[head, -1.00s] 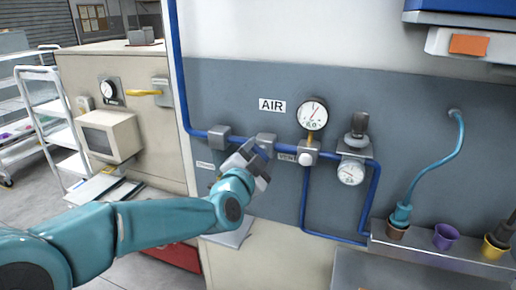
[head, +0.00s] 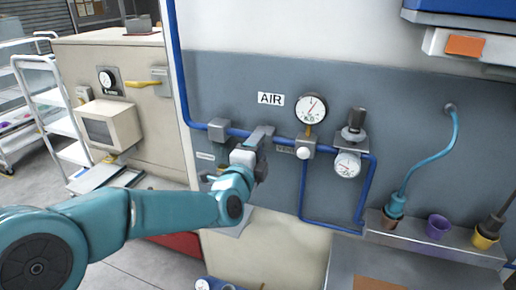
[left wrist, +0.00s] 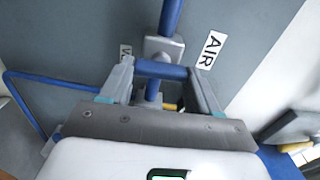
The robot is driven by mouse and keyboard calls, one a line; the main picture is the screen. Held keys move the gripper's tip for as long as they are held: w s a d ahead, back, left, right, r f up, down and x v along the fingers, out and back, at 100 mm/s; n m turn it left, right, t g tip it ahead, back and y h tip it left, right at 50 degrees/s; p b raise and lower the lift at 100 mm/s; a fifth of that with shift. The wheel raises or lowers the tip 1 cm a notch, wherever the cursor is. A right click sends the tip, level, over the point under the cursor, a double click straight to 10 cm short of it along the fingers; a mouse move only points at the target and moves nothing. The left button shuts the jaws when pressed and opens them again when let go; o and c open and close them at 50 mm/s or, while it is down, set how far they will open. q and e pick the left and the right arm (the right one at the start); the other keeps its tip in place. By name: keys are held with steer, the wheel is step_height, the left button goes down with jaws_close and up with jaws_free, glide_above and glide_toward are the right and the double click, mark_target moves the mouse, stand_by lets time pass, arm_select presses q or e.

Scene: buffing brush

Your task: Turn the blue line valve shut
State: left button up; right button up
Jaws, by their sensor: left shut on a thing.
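The blue air line (head: 190,126) runs along the grey wall panel under the AIR label (head: 271,99). My left gripper (head: 262,139) is at the valve on this line, in front of the pipe. In the left wrist view my left gripper (left wrist: 160,84) is shut on the blue valve handle (left wrist: 160,70), which spans between its fingers, crosswise to the pipe (left wrist: 171,14). A grey block (left wrist: 164,46) sits on the pipe just beyond the handle. In the head view the gripper hides most of the valve. My right gripper is not in view.
A round gauge (head: 311,107) and a regulator with a small gauge (head: 347,164) stand right of the valve. A beige cabinet (head: 155,110) and white cart (head: 45,100) are at left.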

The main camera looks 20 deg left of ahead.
arm_select(q)
steer(key=shift+m, duration=0.3)
stand_by(0.4)
steer(key=o, duration=1.1)
steer(key=shift+w, duration=0.1)
steer(key=shift+c, duration=0.2)
steer(key=s+b, duration=0.3)
steer(key=s, duration=1.3)
steer(key=shift+s+a, duration=0.2)
steer(key=shift+a, duration=0.15)
